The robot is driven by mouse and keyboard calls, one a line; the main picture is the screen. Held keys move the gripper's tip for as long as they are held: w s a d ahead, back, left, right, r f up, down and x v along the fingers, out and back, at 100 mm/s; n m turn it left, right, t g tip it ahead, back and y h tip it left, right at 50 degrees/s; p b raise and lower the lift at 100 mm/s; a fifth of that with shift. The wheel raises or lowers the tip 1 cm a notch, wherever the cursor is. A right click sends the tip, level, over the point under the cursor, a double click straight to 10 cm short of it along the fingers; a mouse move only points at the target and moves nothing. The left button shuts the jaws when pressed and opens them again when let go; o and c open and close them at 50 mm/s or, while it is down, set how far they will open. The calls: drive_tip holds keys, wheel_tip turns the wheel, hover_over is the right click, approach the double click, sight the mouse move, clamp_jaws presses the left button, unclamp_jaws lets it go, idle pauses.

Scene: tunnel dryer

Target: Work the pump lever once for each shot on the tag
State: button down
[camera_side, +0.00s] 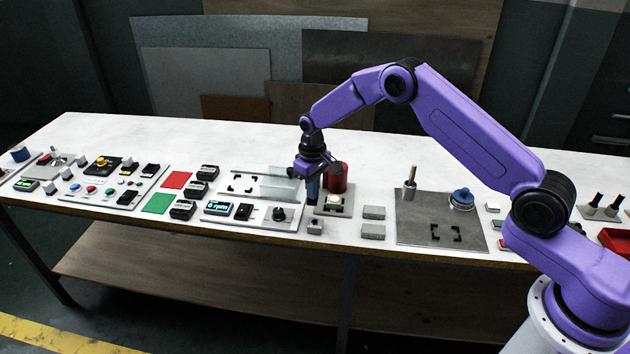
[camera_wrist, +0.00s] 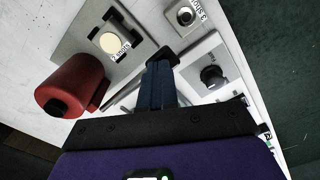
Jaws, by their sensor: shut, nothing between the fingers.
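My gripper (camera_side: 312,197) is shut and empty, pointing down beside the red cylinder (camera_side: 337,177). In the wrist view its dark blue fingers (camera_wrist: 158,72) are together, with a black block (camera_wrist: 166,55) right at their tips. That block may be the pump lever's end; I cannot tell, nor whether the fingers touch it. The red cylinder (camera_wrist: 72,86) lies left of the fingers. A small grey box (camera_wrist: 212,14) with a round knob carries rotated lettering that seems to read "3 shots".
Left of my gripper are a clear block (camera_side: 283,182) and a panel with a display (camera_side: 219,207) and a dark knob (camera_side: 279,214). Grey blocks (camera_side: 373,212) and a grey plate (camera_side: 415,232) with a blue-topped item (camera_side: 462,196) lie right. The table's back strip is clear.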

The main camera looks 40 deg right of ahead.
drive_tip(key=shift+r, duration=0.15)
wheel_tip(320, 180, up, 8)
drive_tip(key=shift+f, duration=0.2)
idle(0.9)
idle(0.7)
drive_tip(key=s+a+r+n, duration=0.3)
drive_tip(key=s+r, duration=0.3)
drive_tip(key=s, duration=0.5)
drive_tip(key=s+a+r+n, duration=0.25)
drive_tip(key=s+r, duration=0.25)
drive_tip(key=s, duration=0.6)
drive_tip(key=s+d+n, duration=0.2)
drive_tip(key=s+d, duration=0.2)
drive_tip(key=s, duration=0.7)
drive_tip(key=s+d+n, duration=0.2)
drive_tip(key=s+d, duration=0.3)
drive_tip(key=s, duration=0.7)
drive_tip(key=shift+r, duration=0.4)
